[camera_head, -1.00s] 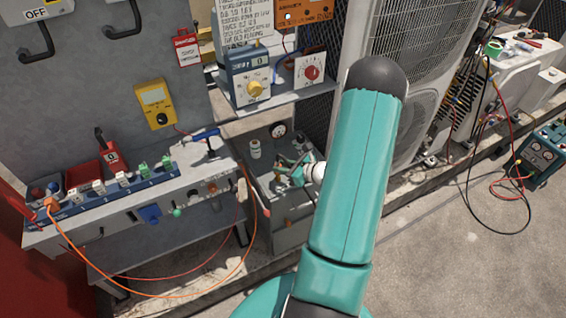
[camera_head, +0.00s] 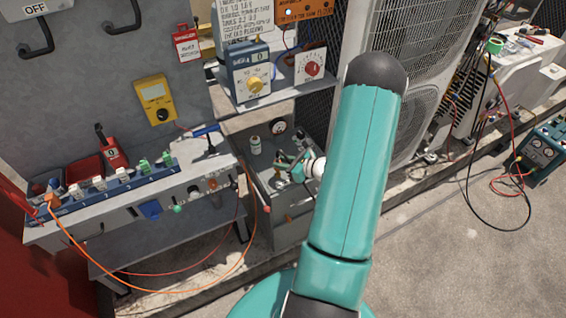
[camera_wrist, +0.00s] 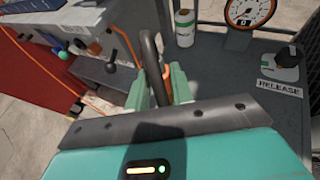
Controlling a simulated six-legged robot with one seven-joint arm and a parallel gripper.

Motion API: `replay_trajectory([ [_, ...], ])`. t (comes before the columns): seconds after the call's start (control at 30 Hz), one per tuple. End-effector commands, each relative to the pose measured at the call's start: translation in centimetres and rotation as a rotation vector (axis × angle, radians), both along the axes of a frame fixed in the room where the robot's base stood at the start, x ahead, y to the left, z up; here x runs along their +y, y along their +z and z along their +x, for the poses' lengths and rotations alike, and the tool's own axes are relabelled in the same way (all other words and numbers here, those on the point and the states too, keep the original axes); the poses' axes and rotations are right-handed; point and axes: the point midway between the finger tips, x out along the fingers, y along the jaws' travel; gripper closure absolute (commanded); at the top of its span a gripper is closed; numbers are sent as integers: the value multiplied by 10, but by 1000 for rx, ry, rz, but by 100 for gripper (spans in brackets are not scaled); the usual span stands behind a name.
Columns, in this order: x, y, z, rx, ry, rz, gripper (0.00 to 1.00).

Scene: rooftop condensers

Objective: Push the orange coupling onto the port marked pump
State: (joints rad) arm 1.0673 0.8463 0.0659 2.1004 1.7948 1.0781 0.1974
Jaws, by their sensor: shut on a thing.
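My gripper (camera_wrist: 160,88) is low over the grey bench with the dial gauge. Its pale green fingers close on a dark curved hose-like piece (camera_wrist: 151,50) that arches up between them. A small orange patch shows beside it, but I cannot tell whether this is the orange coupling. In the head view my gripper (camera_head: 296,168) is small and partly hidden by my arm. No port marking reading pump is legible in either view.
A white bottle (camera_wrist: 185,28) and a dial gauge (camera_wrist: 250,10) stand beyond my gripper. A dark knob (camera_wrist: 287,57) above a RELEASE label is at right. A blue rack (camera_head: 125,182) with plugs and an orange cable (camera_head: 200,285) lie left. Condensers (camera_head: 400,100) stand right.

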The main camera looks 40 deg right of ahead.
Motion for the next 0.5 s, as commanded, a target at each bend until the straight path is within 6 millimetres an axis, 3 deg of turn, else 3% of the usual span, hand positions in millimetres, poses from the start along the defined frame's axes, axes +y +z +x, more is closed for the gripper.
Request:
replay_trajectory([
  [0.5,0,-5,0,0,0,0,100],
])
